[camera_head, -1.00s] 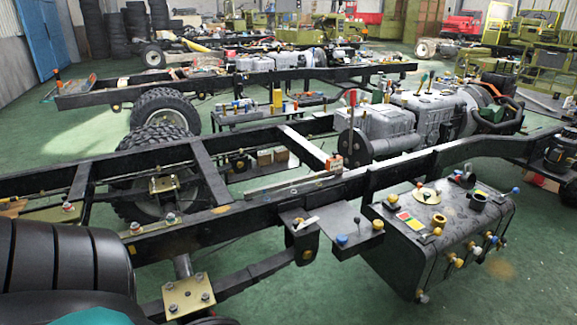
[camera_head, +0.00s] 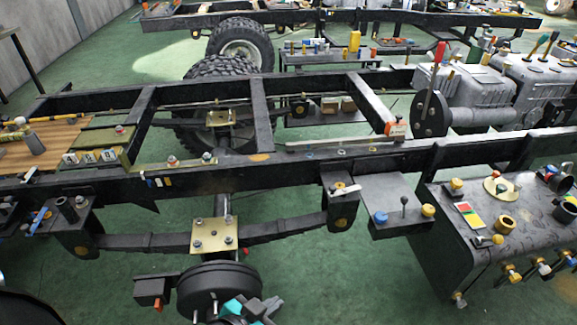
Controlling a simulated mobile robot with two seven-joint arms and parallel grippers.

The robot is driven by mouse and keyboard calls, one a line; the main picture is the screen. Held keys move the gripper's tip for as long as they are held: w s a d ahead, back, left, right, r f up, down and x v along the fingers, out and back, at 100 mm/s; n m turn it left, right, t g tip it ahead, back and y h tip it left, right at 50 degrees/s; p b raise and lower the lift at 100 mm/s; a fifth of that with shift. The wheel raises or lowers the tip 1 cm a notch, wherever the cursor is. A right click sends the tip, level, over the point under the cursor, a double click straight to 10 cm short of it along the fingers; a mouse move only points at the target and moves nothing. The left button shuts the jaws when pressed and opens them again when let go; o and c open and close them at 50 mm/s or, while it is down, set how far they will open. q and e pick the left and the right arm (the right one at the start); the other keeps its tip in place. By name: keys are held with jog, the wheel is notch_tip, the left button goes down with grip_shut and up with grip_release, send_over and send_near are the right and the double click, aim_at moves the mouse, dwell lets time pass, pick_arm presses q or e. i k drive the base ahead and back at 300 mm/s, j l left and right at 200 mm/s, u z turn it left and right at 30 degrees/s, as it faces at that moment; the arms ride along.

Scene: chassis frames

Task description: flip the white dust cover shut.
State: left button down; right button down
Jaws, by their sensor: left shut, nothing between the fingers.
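A small white flap-like piece (camera_head: 346,190) sits tilted on a black bracket on the near chassis rail, left of the grey plate with blue and yellow knobs. Another small white piece (camera_head: 30,173) sticks up at the far left by the rail. I cannot tell for certain which is the dust cover. My left gripper (camera_head: 262,307), teal and dark grey, shows at the bottom edge beside the black brake drum. It is shut and empty, low and apart from both white pieces. My right gripper is not in view.
The black near rail (camera_head: 265,160) crosses the view. The black drum (camera_head: 218,288) and a brass plate (camera_head: 214,235) stand by my left gripper. A dark tank (camera_head: 455,245) with knobs fills the right. Green floor (camera_head: 330,275) is open between gripper and tank.

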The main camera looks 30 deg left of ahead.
aim_at(334, 192)
jog(key=i+l+u, duration=0.1)
jog(key=u, duration=0.3)
jog(key=i+l+u, duration=0.15)
jog(key=u, duration=0.3)
jog(key=i+l+u, duration=0.15)
jog(key=u, duration=0.25)
jog(key=i+l+u, duration=0.2)
jog(key=u, duration=0.15)
jog(key=i+l+u, duration=0.1)
jog(key=l+u, duration=0.2)
jog(key=l, duration=0.15)
jog(key=i+l+u, duration=0.1)
jog(key=l+u, duration=0.25)
